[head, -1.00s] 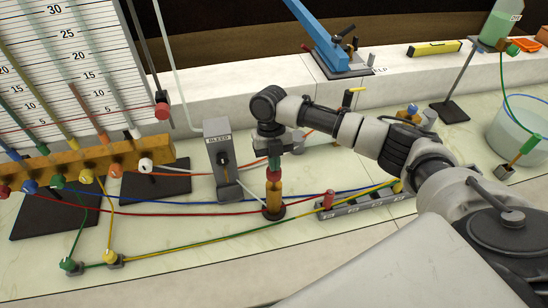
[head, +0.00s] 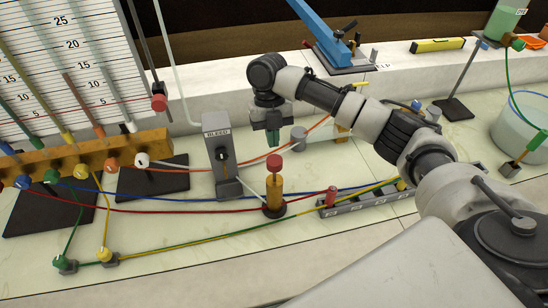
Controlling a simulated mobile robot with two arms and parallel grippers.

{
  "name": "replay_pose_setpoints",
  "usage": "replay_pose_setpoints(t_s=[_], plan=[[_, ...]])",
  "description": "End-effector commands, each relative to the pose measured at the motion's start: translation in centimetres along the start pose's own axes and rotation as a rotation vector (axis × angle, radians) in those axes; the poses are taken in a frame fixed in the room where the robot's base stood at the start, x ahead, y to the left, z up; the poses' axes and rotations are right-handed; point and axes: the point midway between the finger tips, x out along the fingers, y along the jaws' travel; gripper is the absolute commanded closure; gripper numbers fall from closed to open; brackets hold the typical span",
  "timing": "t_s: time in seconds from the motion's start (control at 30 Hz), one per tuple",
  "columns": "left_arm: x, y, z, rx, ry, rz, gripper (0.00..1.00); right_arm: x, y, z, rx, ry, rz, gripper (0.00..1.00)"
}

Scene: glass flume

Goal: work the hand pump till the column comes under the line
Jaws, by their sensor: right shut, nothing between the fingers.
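The hand pump appears to be the upright brass-orange cylinder (head: 274,193) with a red knob (head: 274,163) on top, standing on a dark round base. My right gripper (head: 273,141) is shut and empty just above the red knob, with a small gap between them. The scale board (head: 85,70) at the left carries several slanted tubes with coloured liquid. A thin red line crosses the board low down and ends at a red clamp (head: 158,103). I cannot tell which column is meant or its exact level. My left gripper is not in view.
A grey bleed post (head: 220,155) stands close left of the pump. A grey valve block (head: 365,198) lies to its right. Coloured hoses run across the bench around the pump base. A blue lever (head: 322,25) and a water bucket (head: 515,125) are farther off.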

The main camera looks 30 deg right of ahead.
Motion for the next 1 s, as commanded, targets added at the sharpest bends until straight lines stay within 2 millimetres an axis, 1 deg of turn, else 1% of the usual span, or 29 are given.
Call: replay_pose_setpoints(t_s=[0.03, 0.13, 0.3, 1.0], plan=[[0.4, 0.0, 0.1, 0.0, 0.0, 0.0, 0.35, -0.8, 0.0, 0.1, -0.001, -0.003, 0.001, 1.0], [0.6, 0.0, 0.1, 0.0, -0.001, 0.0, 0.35, -2.2, 0.1, 0.0, 0.001, -0.003, 0.001, 1.0], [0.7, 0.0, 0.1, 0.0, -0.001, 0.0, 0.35, -3.3, 0.0, -0.1, 0.001, -0.001, 0.001, 1.0], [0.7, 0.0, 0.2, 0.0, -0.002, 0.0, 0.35, -3.4, 0.0, -0.1, 0.0, -0.002, 0.001, 1.0]])
